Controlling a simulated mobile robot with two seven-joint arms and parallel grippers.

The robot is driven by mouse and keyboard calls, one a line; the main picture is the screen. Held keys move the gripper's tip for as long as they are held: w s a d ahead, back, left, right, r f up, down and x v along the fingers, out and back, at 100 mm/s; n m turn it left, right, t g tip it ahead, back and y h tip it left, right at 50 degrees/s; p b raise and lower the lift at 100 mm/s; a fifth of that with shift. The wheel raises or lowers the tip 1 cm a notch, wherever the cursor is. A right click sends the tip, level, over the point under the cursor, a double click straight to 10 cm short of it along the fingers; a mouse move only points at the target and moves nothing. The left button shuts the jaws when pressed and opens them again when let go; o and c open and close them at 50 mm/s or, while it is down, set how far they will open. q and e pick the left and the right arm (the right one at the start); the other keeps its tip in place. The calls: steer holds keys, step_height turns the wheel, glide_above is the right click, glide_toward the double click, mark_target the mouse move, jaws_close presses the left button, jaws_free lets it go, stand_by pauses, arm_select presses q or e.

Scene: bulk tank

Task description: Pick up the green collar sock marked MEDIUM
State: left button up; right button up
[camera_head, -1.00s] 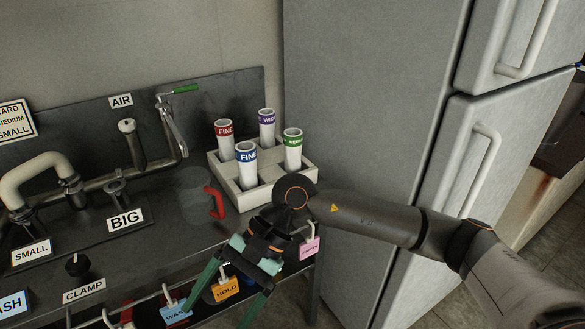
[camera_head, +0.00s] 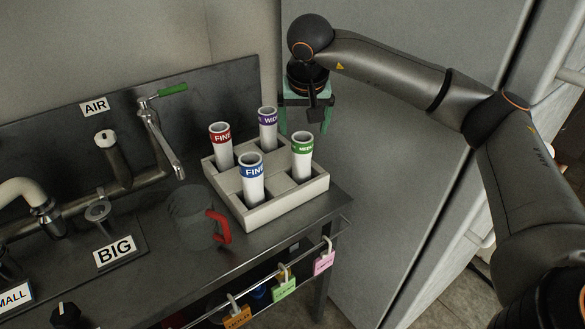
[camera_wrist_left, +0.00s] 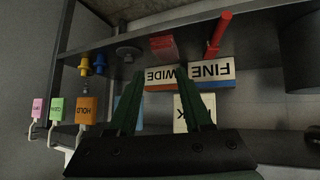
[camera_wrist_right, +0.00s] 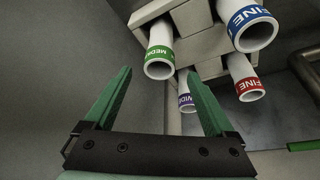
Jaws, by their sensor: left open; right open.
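The green collar sock (camera_head: 302,156) is a white tube with a green band, its lettering small in the head view. It stands upright in the right compartment of a white divided box (camera_head: 262,216). It also shows in the right wrist view (camera_wrist_right: 159,52), with "MEDI" readable on the band. My right gripper (camera_head: 305,126) is open and empty, pointing down behind the box, above and beyond the green collar sock. In the right wrist view its fingers (camera_wrist_right: 158,100) are spread below the sock, apart from it. My left gripper (camera_wrist_left: 160,75) is open and empty, facing hanging tags and signs.
Red (camera_head: 221,146), purple (camera_head: 267,130) and blue (camera_head: 252,178) collar socks share the box. A grey jug with a red handle (camera_head: 219,228) stands left of it. A fridge (camera_head: 400,180) rises close on the right. Coloured tags (camera_head: 324,262) hang below the bench edge.

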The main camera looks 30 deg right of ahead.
mark_target(301, 145)
steer(key=x, duration=0.8)
steer(key=shift+a+b, duration=0.15)
steer(key=shift+b, duration=0.2)
steer(key=shift+s+x, duration=0.2)
steer(key=shift+x, duration=1.15)
steer(key=shift+s+x, duration=0.2)
steer(key=shift+x, duration=1.15)
steer(key=shift+f, duration=0.1)
steer(key=shift+c, duration=0.2)
jaws_close()
